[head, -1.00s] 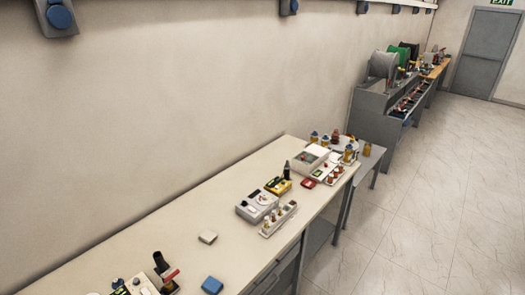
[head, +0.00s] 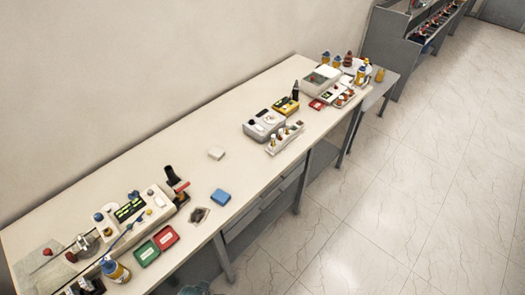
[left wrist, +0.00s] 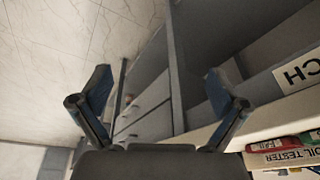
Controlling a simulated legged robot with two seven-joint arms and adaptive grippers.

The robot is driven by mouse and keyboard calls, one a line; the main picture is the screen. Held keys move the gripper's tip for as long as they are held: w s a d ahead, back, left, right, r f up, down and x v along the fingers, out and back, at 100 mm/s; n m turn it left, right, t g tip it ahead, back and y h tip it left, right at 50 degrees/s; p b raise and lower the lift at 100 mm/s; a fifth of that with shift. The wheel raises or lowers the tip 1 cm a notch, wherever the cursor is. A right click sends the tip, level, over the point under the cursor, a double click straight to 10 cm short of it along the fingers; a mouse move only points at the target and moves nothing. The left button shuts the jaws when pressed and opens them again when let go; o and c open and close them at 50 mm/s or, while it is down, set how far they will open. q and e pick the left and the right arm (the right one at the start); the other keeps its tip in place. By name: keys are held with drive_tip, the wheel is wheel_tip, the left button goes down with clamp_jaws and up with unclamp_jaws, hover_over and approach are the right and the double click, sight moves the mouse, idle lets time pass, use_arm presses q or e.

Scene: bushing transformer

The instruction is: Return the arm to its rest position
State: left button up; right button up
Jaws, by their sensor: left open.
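My left gripper (left wrist: 158,75) shows in the left wrist view with its two dark blue-grey fingers spread apart and nothing between them. Beyond the fingers are the grey side and drawers (left wrist: 145,105) of a bench. In the head view neither gripper can be made out. A small dark teal shape at the bottom edge of that view is too cut off to identify. My right gripper is in no frame.
In the wrist view a ledge with an "OIL TESTER" label (left wrist: 290,156) is close at right. The tiled floor (head: 400,190) is clear.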

use_arm(q)
drive_tip(key=s+f+g+b, duration=0.1)
drive_tip(key=s+f+b, duration=0.1)
drive_tip(key=f, duration=1)
drive_tip(key=s+f+b, duration=0.2)
drive_tip(key=s+f, duration=0.1)
drive_tip(key=f, duration=1)
drive_tip(key=s+a+f+g+b, duration=0.1)
drive_tip(key=s+a+f+b, duration=0.2)
drive_tip(key=s+f, duration=1.3)
drive_tip(key=shift+a+f+b, duration=0.2)
drive_tip(key=shift+b, duration=0.1)
